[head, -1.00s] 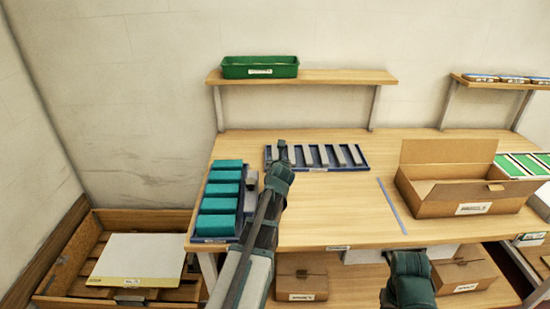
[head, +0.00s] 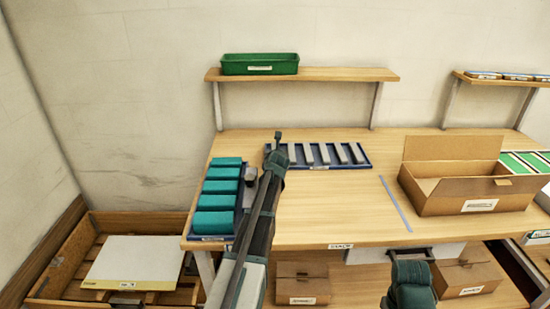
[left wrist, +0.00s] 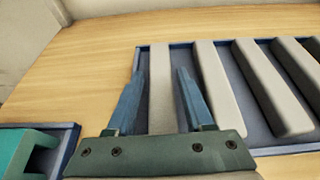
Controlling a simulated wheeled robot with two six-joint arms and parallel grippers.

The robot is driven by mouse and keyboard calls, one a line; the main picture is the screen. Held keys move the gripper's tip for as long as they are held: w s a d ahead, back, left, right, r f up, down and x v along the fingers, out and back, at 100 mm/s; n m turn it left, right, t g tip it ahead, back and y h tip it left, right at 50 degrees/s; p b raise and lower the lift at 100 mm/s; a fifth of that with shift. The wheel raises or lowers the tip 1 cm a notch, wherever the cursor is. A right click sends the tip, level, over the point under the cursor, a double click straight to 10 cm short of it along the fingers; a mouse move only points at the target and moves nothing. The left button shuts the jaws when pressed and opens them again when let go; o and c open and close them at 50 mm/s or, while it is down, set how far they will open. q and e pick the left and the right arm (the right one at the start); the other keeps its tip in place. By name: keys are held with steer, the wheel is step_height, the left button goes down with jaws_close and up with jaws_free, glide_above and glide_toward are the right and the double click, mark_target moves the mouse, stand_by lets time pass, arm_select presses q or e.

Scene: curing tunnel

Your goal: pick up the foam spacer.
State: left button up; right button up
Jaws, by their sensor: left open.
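Several light grey bars, which look like the foam spacers, lie side by side in a shallow blue tray (head: 345,167) at the back of the workbench. My left gripper (left wrist: 160,74) is open, with one finger on each side of the leftmost spacer (left wrist: 160,98). I cannot tell whether the fingers touch it. In the head view my left gripper (head: 277,148) hides most of that spacer. Another spacer (left wrist: 214,85) lies just right of the right finger. My right gripper (head: 409,283) is low in front of the bench, apart from the spacers; its fingers are not clear.
A blue tray of teal blocks (head: 218,188) stands left of my left arm. An open cardboard box (head: 440,200) stands on the right, beyond a thin blue-grey strip (head: 395,203). A green bin (head: 260,65) sits on the shelf above. The bench middle is clear.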

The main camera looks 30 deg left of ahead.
arm_select(q)
steer(key=shift+x, duration=0.95)
steer(key=shift+d, duration=0.1)
jaws_close()
steer(key=shift+r, duration=0.15)
steer(key=shift+r+p, duration=0.5)
step_height(320, 180, up, 3)
steer(key=p, duration=0.3)
steer(key=shift+f, duration=0.1)
steer(key=s+d, duration=0.3)
steer(key=d, duration=0.1)
steer(key=s+d, duration=0.3)
steer(key=s, duration=0.1)
steer(key=s+d+r, duration=0.1)
steer(key=s+d, duration=0.3)
steer(key=shift+d+p, duration=0.4)
